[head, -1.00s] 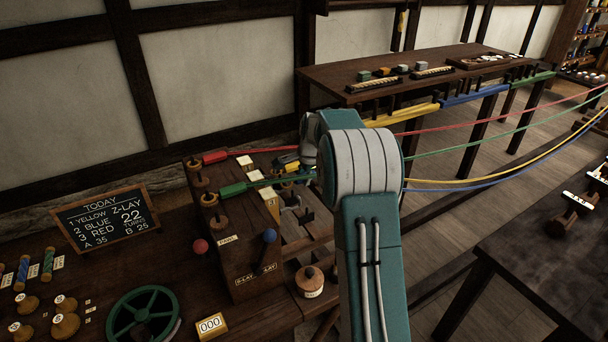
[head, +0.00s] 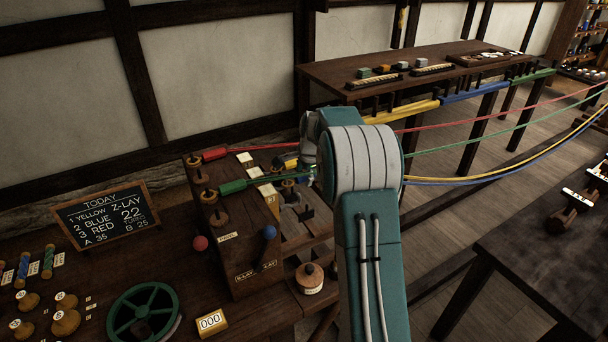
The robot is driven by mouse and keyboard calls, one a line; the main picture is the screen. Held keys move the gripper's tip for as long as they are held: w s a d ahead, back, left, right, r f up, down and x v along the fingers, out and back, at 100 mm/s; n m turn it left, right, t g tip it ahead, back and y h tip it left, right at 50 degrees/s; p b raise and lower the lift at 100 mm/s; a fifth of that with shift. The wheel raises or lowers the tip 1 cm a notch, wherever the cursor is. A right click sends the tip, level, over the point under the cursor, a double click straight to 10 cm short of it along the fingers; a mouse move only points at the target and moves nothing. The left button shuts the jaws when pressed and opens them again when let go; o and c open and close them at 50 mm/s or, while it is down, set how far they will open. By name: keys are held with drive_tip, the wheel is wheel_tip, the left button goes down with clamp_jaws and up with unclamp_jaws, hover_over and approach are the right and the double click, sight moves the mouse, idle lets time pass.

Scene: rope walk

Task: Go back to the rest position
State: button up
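My arm rises in front of the wooden rope machine (head: 228,240). Most of my gripper is hidden behind the arm's upper link; a small dark part that may be its fingers shows beside the machine, and I cannot tell whether it is open or shut. A red sleeve (head: 215,154) and a green sleeve (head: 233,187) sit at the machine's hooks, with red (head: 480,117) and green (head: 480,138) strands running right. Yellow and blue strands (head: 480,180) sag below them; their left ends are hidden behind my arm.
A chalkboard (head: 104,215) stands at left near a green wheel (head: 144,314) and a counter reading 000 (head: 210,321). A lidded pot (head: 309,278) stands by the machine. A long table (head: 330,74) is at the back, a dark table (head: 540,250) at right. Floor shows between them.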

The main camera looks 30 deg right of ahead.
idle(0.3)
drive_tip(key=shift+r, duration=3.95)
drive_tip(key=shift+r, duration=0.1)
drive_tip(key=shift+s+a+r, duration=0.15)
drive_tip(key=shift+a+r, duration=0.1)
drive_tip(key=s+a+r+n, duration=0.8)
drive_tip(key=s+a+r, duration=0.2)
drive_tip(key=s+a, duration=0.45)
drive_tip(key=s+a+f+n, duration=0.1)
drive_tip(key=s+a+n, duration=0.1)
drive_tip(key=s, duration=0.5)
drive_tip(key=s+a+f+n+t, duration=0.1)
drive_tip(key=s+a+f+n, duration=0.1)
drive_tip(key=s, duration=0.5)
drive_tip(key=s+a+f+n+t, duration=0.1)
drive_tip(key=s+a+n, duration=0.2)
drive_tip(key=s+n, duration=0.3)
drive_tip(key=shift+s+a+f, duration=0.35)
drive_tip(key=shift+s+f, duration=0.05)
drive_tip(key=shift+s, duration=0.6)
